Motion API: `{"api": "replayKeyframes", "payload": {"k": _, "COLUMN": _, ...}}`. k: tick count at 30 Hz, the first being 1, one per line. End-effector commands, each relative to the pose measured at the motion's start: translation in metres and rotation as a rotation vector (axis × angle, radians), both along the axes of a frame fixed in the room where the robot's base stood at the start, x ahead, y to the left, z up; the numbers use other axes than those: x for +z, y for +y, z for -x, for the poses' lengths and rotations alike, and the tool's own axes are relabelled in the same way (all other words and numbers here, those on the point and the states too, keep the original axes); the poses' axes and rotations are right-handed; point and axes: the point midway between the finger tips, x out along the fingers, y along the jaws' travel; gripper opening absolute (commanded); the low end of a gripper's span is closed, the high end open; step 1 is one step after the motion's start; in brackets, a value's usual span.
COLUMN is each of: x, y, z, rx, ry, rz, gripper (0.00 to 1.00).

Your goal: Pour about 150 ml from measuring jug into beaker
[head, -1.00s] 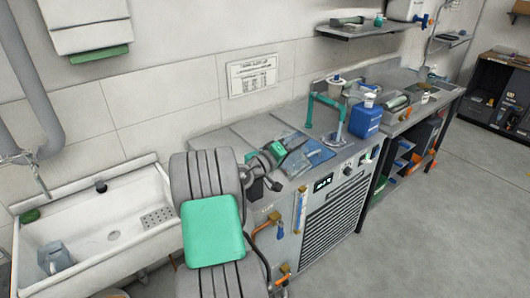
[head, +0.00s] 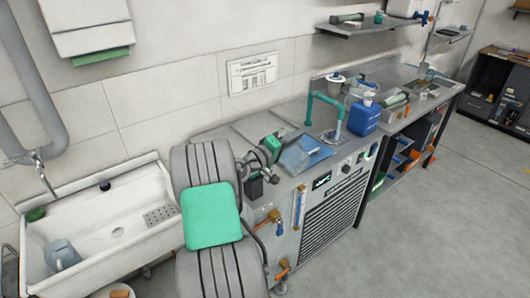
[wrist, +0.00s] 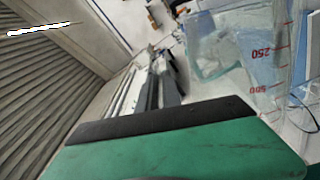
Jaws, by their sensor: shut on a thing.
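A clear measuring jug (wrist: 262,55) with red 250 and 500 marks fills the right of the wrist view, beside my fingers. My gripper (head: 276,147) is over the counter in the head view, left of the green tap. In the wrist view my gripper (wrist: 163,85) shows dark fingers beyond a green body. It is shut on the jug, though the contact is hard to see. Another clear glass shape (wrist: 208,48) is left of the marks; I cannot tell whether it is the beaker or part of the jug. The liquid level is unclear.
A blue, see-through patch (head: 306,155) shows on the counter near my gripper. A green tap (head: 309,110) and a blue bottle (head: 365,116) stand behind it. The white sink (head: 130,212) at the left holds a grey-blue vessel (head: 62,254). The floor at right is clear.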

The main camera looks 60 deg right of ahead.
Motion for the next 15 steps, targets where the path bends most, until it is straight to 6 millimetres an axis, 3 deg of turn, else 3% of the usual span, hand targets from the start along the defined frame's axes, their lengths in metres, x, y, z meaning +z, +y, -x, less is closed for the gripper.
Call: {"api": "replayKeyframes", "payload": {"k": 15, "x": 0.0032, "y": -0.0013, "z": -0.0031, "rx": 0.0, "ry": 0.011, "rz": -0.002, "gripper": 0.0}}
